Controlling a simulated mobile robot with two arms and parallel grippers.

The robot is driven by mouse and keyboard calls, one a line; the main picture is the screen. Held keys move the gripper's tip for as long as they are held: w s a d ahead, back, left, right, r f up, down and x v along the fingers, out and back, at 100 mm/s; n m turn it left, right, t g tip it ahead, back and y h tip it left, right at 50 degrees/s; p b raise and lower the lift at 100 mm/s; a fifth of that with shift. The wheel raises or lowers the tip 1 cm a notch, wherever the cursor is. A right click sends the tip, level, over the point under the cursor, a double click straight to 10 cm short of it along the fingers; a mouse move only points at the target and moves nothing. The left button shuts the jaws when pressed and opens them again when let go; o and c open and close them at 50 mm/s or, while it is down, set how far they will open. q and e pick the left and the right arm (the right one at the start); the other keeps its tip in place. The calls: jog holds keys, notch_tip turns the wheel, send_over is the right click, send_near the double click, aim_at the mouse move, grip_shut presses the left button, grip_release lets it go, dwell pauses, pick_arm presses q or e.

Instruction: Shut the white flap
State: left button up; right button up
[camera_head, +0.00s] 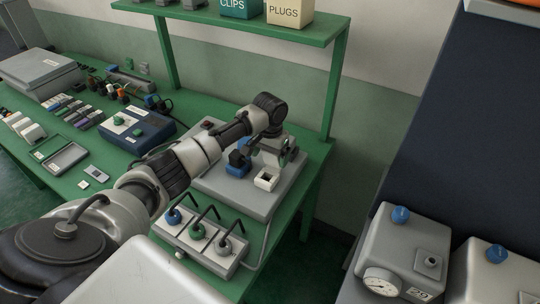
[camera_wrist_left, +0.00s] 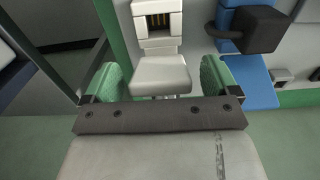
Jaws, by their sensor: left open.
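The white flap (camera_wrist_left: 160,76) belongs to a small white box (camera_wrist_left: 158,20) and stands out open from it in the left wrist view. The box opening shows dark and yellow parts inside. In the head view the white box (camera_head: 266,180) sits on the grey panel, partly under my left gripper (camera_head: 277,154). In the left wrist view my left gripper (camera_wrist_left: 159,82) is open, with one green-padded finger on each side of the flap. Whether a finger touches the flap, I cannot tell. My right gripper is not in view.
A blue box (camera_head: 238,164) with a blue flap (camera_wrist_left: 247,80) and a dark block (camera_wrist_left: 258,32) is beside the white box. A lever unit (camera_head: 200,240) stands in front of the grey panel (camera_head: 225,187). A green shelf (camera_head: 235,22) overhangs the table's back.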

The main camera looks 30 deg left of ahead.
pick_arm(q)
jog(key=shift+f, duration=0.55)
